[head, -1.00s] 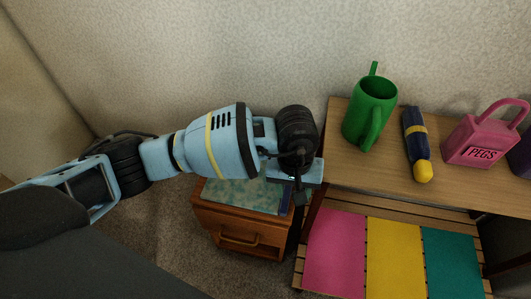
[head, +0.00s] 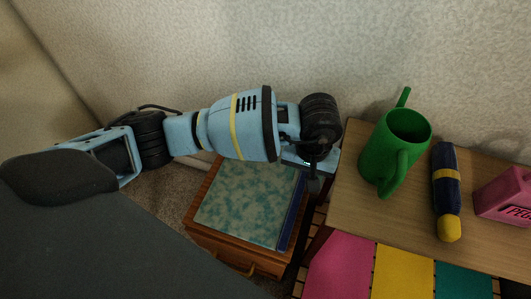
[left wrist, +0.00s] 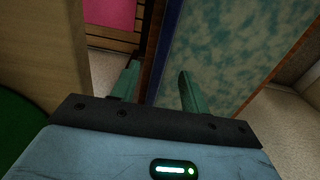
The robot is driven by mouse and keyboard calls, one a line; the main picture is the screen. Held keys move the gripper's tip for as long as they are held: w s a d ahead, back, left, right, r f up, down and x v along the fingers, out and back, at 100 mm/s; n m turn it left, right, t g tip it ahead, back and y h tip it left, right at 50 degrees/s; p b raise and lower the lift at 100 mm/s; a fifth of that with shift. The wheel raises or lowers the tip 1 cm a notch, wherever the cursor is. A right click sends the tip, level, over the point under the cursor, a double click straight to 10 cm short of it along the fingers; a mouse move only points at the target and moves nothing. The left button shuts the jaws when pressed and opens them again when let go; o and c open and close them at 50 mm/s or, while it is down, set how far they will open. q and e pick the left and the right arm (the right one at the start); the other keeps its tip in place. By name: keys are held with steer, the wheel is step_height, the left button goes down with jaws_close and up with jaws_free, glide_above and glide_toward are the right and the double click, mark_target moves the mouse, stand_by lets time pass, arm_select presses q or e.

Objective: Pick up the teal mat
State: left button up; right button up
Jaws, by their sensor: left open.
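The teal mat (head: 463,282) lies on the lower slatted shelf, the rightmost of three flat mats in a row. Only its far part shows at the bottom edge of the head view. My left gripper (head: 313,182) is left of the shelf unit, above the gap between it and the small wooden cabinet, well away from the teal mat. In the left wrist view my left gripper (left wrist: 157,86) is open, with nothing between its fingers. The teal mat is not visible there. My right gripper is out of view.
A pink mat (head: 340,265) and a yellow mat (head: 401,272) lie left of the teal one. The wooden top (head: 350,212) above holds a green watering can (head: 378,163), a blue-and-yellow umbrella (head: 445,193) and a pink PEGS container (head: 503,199). A marbled book (head: 245,205) covers the cabinet (head: 205,235).

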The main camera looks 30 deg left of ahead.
mark_target(300, 188)
arm_select(q)
steer(key=shift+f, duration=0.9)
steer(key=shift+f+b, duration=0.3)
steer(key=shift+f, duration=0.1)
steer(key=f, duration=0.2)
steer(key=f+b, duration=0.1)
steer(key=f, duration=0.1)
steer(key=shift+w+a, duration=0.2)
steer(key=shift+c, duration=0.6)
jaws_close()
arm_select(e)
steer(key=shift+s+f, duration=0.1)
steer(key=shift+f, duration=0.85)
